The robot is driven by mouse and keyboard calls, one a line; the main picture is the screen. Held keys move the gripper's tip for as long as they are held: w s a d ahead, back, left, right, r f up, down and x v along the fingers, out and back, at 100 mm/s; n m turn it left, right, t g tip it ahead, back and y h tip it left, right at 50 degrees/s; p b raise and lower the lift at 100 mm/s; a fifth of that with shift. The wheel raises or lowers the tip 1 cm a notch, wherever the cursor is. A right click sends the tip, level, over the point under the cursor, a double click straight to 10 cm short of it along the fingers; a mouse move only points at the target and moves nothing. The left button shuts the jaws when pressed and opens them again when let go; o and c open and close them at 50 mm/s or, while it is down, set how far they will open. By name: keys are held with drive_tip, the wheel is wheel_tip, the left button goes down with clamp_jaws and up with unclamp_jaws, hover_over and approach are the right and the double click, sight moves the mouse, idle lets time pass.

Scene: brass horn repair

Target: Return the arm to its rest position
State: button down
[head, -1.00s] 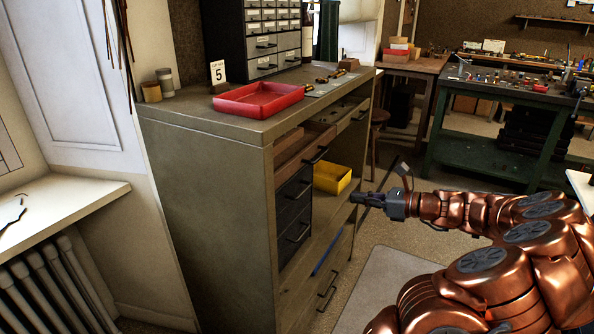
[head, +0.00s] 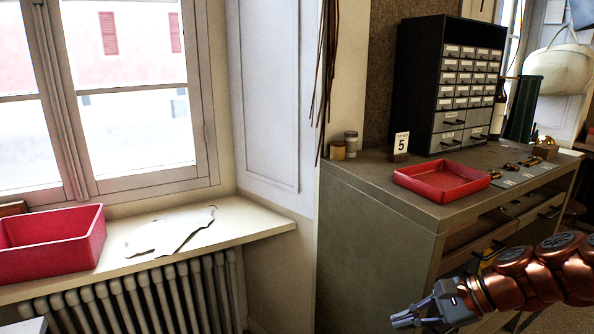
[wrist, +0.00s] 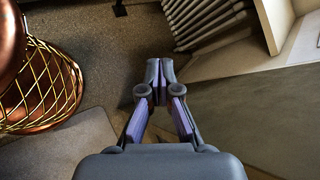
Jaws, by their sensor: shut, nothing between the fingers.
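My gripper (head: 405,319) shows at the lower right of the head view, at the end of my copper arm, in front of the side of the grey-green cabinet (head: 375,240). Its fingers are shut and hold nothing. In the wrist view my gripper (wrist: 162,65) points over the floor, with its fingertips together. The arm comes in from the right edge of the head view; the rest of it is out of that view.
A red tray (head: 440,195), a number 5 card (head: 401,142) and a drawer unit (head: 440,60) stand on the cabinet. At left are a windowsill (head: 225,225) with a red bin (head: 50,268) and a radiator (head: 150,295). Bare floor (wrist: 110,60) shows below the gripper.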

drive_tip(key=s+a+n+g+h+p, duration=0.2)
drive_tip(key=s+a+n, duration=0.2)
drive_tip(key=s, duration=0.3)
drive_tip(key=s+a+n+g+h+p, duration=0.1)
drive_tip(key=s+a+n+g+h, duration=0.1)
drive_tip(key=s+a+n+h, duration=0.25)
drive_tip(key=s+d+n+g+h+p, duration=0.1)
drive_tip(key=s+d+n, duration=0.4)
drive_tip(key=s, duration=0.6)
drive_tip(key=shift+s+d+r+n+h+p, duration=0.15)
drive_tip(key=shift+s+r+n+h+p, duration=0.2)
drive_tip(key=shift+n+h+p, duration=0.5)
drive_tip(key=shift+h, duration=0.3)
